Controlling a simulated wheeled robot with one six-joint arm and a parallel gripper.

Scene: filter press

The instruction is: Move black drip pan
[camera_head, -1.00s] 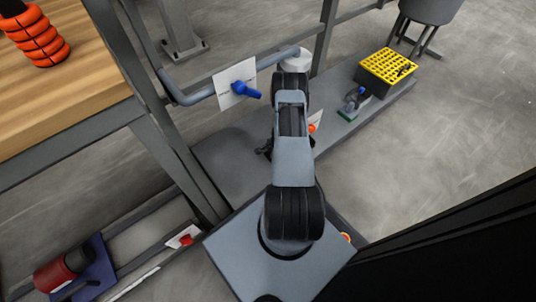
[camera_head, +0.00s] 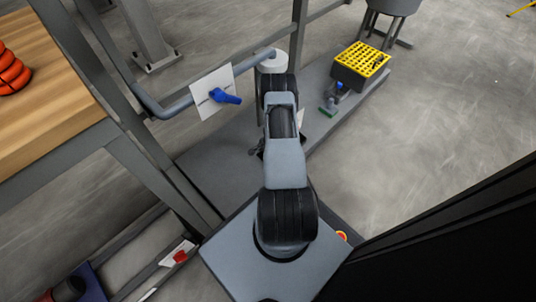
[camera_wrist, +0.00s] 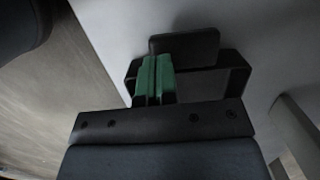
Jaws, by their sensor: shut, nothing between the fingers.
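My gripper (camera_wrist: 155,80) shows in the wrist view with its two green finger pads pressed together and nothing between them. A black frame and a dark plate (camera_wrist: 185,47) show around and beyond the pads; I cannot tell whether these are gripper parts or another thing. A pale grey surface lies beyond them. In the head view my arm hides most of the gripper; a small dark part shows left of the arm, above the grey platform (camera_head: 215,170). I cannot clearly make out a black drip pan in either view.
A grey pipe with a blue-handled valve (camera_head: 222,96) and white plate stands left of my arm. A wooden table (camera_head: 45,120) is left. Open floor lies right.

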